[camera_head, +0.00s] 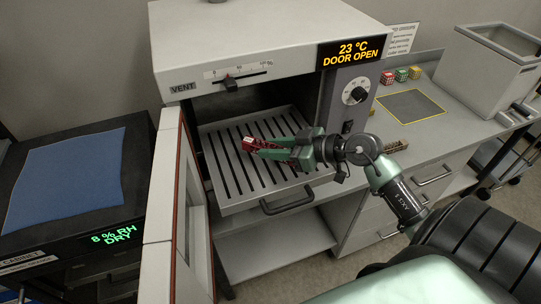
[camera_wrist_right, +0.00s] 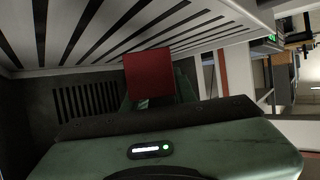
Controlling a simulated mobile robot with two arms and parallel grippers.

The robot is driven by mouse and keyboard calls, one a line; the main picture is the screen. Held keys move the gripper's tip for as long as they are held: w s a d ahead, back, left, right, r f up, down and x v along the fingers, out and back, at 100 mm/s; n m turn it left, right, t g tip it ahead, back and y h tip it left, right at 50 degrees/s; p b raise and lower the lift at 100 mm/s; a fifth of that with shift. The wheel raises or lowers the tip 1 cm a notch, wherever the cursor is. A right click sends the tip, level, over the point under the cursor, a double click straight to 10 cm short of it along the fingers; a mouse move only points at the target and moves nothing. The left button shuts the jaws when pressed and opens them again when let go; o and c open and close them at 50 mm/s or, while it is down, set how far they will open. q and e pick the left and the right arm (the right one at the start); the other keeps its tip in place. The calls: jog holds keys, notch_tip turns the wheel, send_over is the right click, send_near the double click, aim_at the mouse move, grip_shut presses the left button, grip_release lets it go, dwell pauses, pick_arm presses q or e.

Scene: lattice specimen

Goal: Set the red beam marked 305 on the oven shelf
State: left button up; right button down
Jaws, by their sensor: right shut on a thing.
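The red beam (camera_head: 262,145) is held over the slotted oven shelf (camera_head: 236,198) in the head view. Its marking is too small to read. My right gripper (camera_head: 280,149) is shut on the beam's right part. The beam shows as a red block in the right wrist view (camera_wrist_right: 149,76), with the shelf slats (camera_wrist_right: 90,28) close by. I cannot tell whether the beam touches the shelf. The oven (camera_head: 255,40) is open, and its display reads 23 °C, DOOR OPEN. My left gripper is not in view.
The open oven door (camera_head: 186,215) stands left of the shelf, which has a front handle (camera_head: 287,203). Red, green and yellow lattice cubes (camera_head: 401,74) sit on the right bench by a dark square mat (camera_head: 411,104). A dry cabinet (camera_head: 75,190) with a blue mat is at left.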

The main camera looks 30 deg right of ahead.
aim_at(271, 165)
jog(key=f, duration=0.2)
jog(key=shift+w+a+f, duration=0.2)
jog(key=shift+w+f, duration=0.05)
jog(key=shift+f, duration=0.5)
jog(key=shift+s, duration=0.1)
jog(key=shift+d, duration=0.1)
jog(key=c, duration=1.3)
grip_release()
jog(key=shift+f, duration=0.1)
jog(key=shift+o, duration=0.9)
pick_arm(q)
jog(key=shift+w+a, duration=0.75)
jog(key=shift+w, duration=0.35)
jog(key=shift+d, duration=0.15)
